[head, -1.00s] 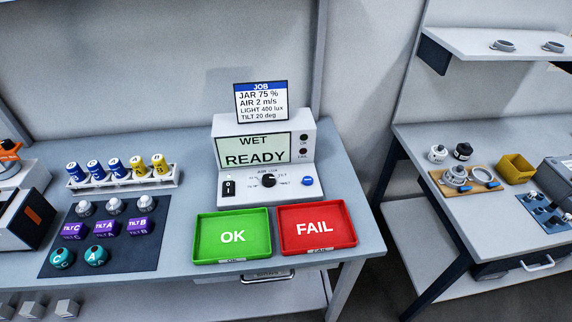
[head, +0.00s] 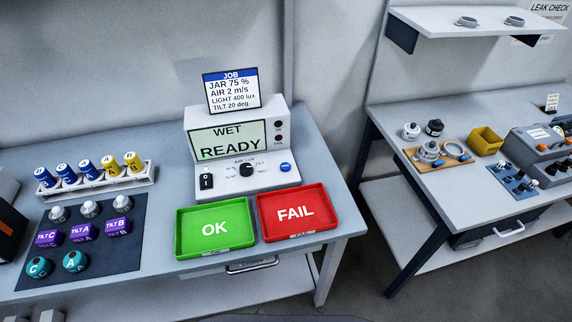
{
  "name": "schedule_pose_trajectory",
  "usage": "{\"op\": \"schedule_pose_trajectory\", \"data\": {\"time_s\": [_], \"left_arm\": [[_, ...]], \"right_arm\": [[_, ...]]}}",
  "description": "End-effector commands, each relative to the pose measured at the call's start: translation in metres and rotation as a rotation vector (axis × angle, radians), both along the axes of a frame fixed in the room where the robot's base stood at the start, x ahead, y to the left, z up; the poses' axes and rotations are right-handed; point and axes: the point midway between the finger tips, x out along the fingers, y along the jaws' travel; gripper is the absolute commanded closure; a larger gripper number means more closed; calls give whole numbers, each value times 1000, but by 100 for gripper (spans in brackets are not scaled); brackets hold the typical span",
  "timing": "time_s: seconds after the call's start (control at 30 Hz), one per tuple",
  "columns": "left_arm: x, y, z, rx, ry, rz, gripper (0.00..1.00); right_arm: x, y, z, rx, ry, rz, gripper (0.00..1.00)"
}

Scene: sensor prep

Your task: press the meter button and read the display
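The meter (head: 240,175) is a white box on the grey bench, in the middle of the head view. Its display (head: 228,141) reads "WET READY". On its sloped front panel are a black rocker switch (head: 206,181), a black knob (head: 246,170) and a blue button (head: 285,167) at the right. Two small lamps at the right of the display look dark. A job card (head: 231,91) on top reads JAR 75 %, AIR 2 m/s, LIGHT 400 lux, TILT 20 deg. Neither of my grippers is in view.
A green OK tray (head: 190,246) and a red FAIL tray (head: 327,217) lie empty before the meter. At left, a dark mat (head: 118,258) holds several sensors, and a rack (head: 139,182) holds blue and yellow vials. A second bench (head: 470,207) stands right, across a gap.

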Motion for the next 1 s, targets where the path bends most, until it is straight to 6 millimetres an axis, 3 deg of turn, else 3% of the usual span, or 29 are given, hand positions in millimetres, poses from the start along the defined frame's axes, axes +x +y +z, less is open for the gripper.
{"op": "schedule_pose_trajectory", "data": {"time_s": [0.03,0.13,1.0], "left_arm": [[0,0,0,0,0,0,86],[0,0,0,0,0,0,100],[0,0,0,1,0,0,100]], "right_arm": [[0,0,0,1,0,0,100],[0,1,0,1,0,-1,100],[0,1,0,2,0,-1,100]]}}
